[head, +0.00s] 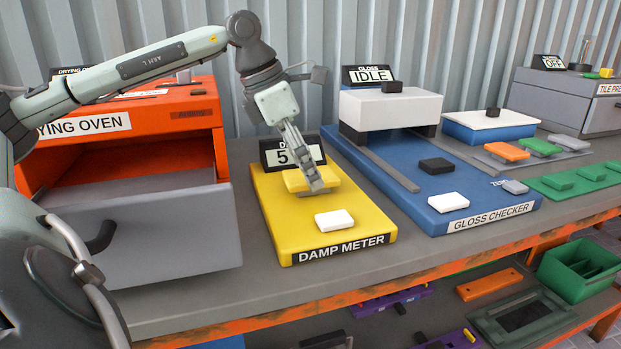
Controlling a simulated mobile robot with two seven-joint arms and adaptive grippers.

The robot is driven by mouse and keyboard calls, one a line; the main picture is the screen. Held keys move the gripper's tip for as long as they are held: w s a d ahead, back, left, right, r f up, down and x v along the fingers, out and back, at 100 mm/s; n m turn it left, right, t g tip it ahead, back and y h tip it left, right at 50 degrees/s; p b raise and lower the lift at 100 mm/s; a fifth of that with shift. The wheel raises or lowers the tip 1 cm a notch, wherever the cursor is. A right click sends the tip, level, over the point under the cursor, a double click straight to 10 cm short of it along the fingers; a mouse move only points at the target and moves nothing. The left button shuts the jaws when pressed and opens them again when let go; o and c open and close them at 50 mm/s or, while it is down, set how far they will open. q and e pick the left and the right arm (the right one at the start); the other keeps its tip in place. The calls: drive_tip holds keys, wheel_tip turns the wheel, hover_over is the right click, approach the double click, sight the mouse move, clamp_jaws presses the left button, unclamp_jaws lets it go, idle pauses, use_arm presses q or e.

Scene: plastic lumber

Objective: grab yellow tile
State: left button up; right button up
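The yellow tile (296,181) lies on the back part of the yellow damp meter (278,215), whose display shows a 5, partly covered. My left gripper (316,186) points down at the tile's right side and hides part of it. Its fingers overlap in this view, so I cannot tell whether they are open or closed on the tile. A white button or pad (334,220) is at the front of the meter. I cannot make out my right gripper.
The orange drying oven (170,133) stands left with its grey drawer (160,232) pulled out. The blue gloss checker (470,190) stands right, its display reading IDLE. Orange and green tiles (540,147) lie farther right. A lower shelf holds a green bin (575,270).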

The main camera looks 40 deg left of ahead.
use_arm(q)
drive_tip(key=shift+f, duration=0.2)
idle(0.3)
drive_tip(key=c, duration=1.3)
drive_tip(key=shift+o, duration=0.2)
